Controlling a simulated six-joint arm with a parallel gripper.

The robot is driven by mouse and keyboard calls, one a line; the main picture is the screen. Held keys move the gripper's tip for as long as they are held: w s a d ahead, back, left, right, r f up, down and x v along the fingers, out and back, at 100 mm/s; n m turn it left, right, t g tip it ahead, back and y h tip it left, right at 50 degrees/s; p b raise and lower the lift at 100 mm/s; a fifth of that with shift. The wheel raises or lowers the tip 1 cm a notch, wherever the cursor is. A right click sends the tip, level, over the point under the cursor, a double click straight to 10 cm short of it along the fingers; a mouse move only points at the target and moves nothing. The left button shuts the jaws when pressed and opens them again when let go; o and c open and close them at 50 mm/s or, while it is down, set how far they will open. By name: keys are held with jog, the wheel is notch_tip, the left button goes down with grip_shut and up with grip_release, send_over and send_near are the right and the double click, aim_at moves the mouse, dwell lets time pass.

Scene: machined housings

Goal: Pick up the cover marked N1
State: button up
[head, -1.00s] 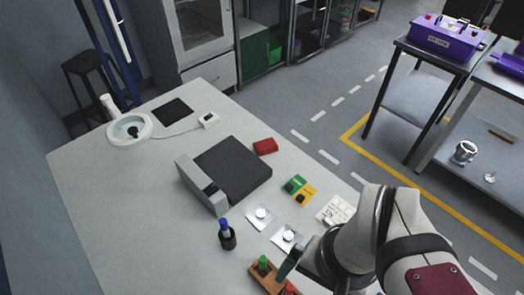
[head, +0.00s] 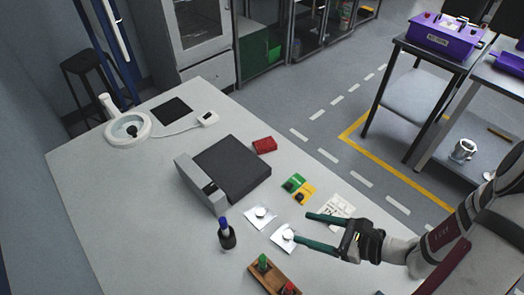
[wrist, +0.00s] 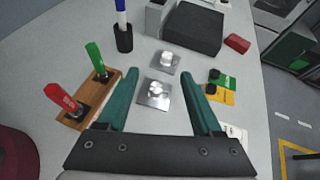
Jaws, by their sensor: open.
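Two square silver plates with round knobs, which look like the covers, lie flat on the white table. The nearer plate (head: 284,238) also shows in the wrist view (wrist: 154,94), between my fingers in the picture. The farther plate (head: 260,217) lies just beyond it and also shows in the wrist view (wrist: 166,61). I cannot read a mark N1 on either. My gripper (head: 301,227) has long green fingers, spread wide and empty. In the wrist view (wrist: 158,78) they point toward the plates. How high they are above the table is hard to tell.
A wooden block (wrist: 75,119) holds a green and a red marker. A dark cup (head: 227,239) holds a blue-capped marker. Green (head: 292,183) and yellow (head: 304,195) pieces, a white card (head: 338,206), a dark grey block (head: 232,168) and a red box (head: 264,145) lie nearby.

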aim_at(261, 212)
jog(key=shift+w+d+f+m+t, duration=0.1)
jog(key=shift+w+f+m+t, duration=0.25)
jog(key=shift+f, duration=0.25)
jog(key=shift+w+f+m+t, duration=0.15)
jog(key=shift+w+f+m, duration=0.05)
jog(key=shift+f+m, duration=0.3)
jog(key=x, duration=1.4)
jog(key=shift+f, duration=0.3)
grip_shut()
